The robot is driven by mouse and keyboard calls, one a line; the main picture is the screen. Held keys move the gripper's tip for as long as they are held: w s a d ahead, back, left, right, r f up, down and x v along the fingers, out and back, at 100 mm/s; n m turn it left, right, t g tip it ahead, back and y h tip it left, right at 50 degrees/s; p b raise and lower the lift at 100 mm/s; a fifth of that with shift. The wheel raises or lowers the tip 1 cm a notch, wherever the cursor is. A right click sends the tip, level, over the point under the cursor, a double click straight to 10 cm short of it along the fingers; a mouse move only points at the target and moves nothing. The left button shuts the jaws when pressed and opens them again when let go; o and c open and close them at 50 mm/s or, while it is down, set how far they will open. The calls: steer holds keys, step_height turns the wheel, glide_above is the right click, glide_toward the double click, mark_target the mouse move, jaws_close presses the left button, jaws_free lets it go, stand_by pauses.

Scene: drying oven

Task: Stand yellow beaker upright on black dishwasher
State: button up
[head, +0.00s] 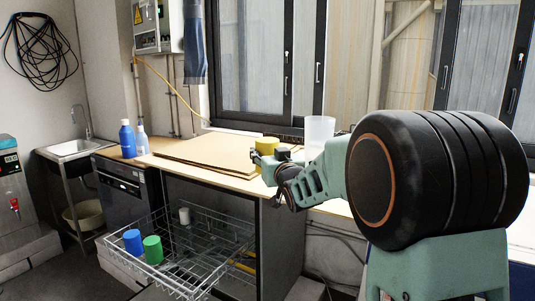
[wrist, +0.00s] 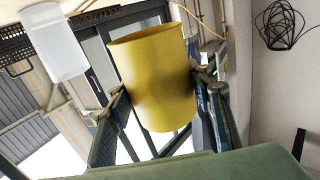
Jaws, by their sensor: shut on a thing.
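The yellow beaker (head: 267,145) is held in my gripper (head: 269,160) above the wooden counter in the head view. In the wrist view, the beaker (wrist: 155,80) is between both fingers of my gripper (wrist: 163,84), with its rim toward the top of the picture and slightly tilted there. Its underside is clear of the fingers. The black dishwasher (head: 125,190) stands at the left under the counter, its front panel facing the room. A black-framed open unit (head: 285,235) stands to its right. I cannot tell whether the beaker touches anything below it.
A wire rack (head: 205,262) is pulled out low, holding blue (head: 132,241), green (head: 153,249) and white (head: 184,215) cups. A translucent cup (head: 318,136) stands right of my gripper.

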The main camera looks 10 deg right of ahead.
steer(key=shift+r, duration=0.1)
steer(key=shift+r, duration=0.65)
steer(key=m+p, duration=0.1)
steer(key=m, duration=0.4)
steer(key=shift+d+p, duration=0.1)
steer(key=shift+p, duration=0.2)
steer(key=m, duration=0.4)
steer(key=shift+f+p, duration=0.1)
steer(key=shift+p, duration=0.25)
